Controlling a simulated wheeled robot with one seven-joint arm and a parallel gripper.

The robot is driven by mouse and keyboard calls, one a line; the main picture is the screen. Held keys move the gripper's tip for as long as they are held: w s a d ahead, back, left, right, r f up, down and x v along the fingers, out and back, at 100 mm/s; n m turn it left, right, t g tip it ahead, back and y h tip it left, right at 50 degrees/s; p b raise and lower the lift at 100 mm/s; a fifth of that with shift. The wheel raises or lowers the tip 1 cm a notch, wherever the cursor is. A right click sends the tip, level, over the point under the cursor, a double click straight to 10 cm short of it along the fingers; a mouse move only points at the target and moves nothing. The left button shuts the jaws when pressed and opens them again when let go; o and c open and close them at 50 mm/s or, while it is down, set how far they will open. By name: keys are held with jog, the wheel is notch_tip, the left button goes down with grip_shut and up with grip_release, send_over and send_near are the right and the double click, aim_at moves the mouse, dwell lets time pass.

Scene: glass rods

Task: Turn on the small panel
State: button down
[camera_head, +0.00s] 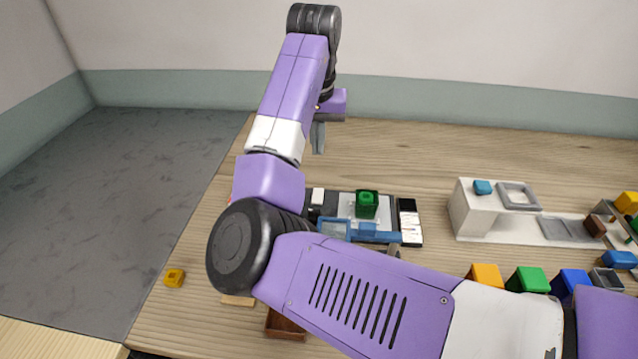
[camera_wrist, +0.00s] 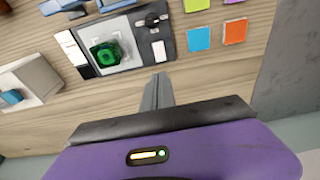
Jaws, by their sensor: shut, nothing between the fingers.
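The small panel is a dark board with a lighter plate; it lies flat on the table in the head view (camera_head: 384,207) and in the wrist view (camera_wrist: 126,30). A green button-like block (camera_head: 367,204) stands on it; it also shows in the wrist view (camera_wrist: 105,53). A black knob or lever (camera_wrist: 152,20) and a small white piece (camera_wrist: 158,50) sit on its right side in the wrist view. My gripper (camera_head: 318,150) is shut and empty, above the table behind the panel. In the wrist view its fingertips (camera_wrist: 158,76) show just below the panel's edge. My arm hides part of the panel in the head view.
A white stand (camera_head: 468,212) is right of the panel. Colored blocks (camera_head: 528,280) line the front right. A blue tray-like piece (camera_head: 375,237) lies before the panel. Flat colored tiles (camera_wrist: 199,39) lie beside it. A yellow block (camera_head: 174,278) is near the left edge. The table's back is clear.

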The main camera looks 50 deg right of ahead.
aim_at(319, 192)
jog(key=shift+f, duration=0.15)
jog(key=f, duration=0.4)
jog(key=w+d+f+p, duration=0.1)
jog(key=f, duration=0.8)
jog(key=shift+w+d+f, duration=0.2)
jog(key=shift+d+f, duration=0.1)
jog(key=shift+d, duration=0.1)
jog(key=shift+d+f, duration=0.1)
jog(key=shift+f, duration=0.15)
jog(key=shift+p, duration=0.45)
jog(key=shift+s+a+r+p, duration=0.15)
jog(key=shift+s+a+p, duration=0.35)
jog(key=shift+a+p, duration=0.15)
jog(key=shift+r, duration=0.1)
jog(key=shift+r+p, duration=0.45)
jog(key=shift+p, duration=0.05)
notch_tip(319, 192, up, 13)
jog(key=s+a+p, duration=0.1)
jog(key=shift+s+a, duration=0.15)
jog(key=shift+a, duration=0.15)
jog(key=shift+f, duration=0.1)
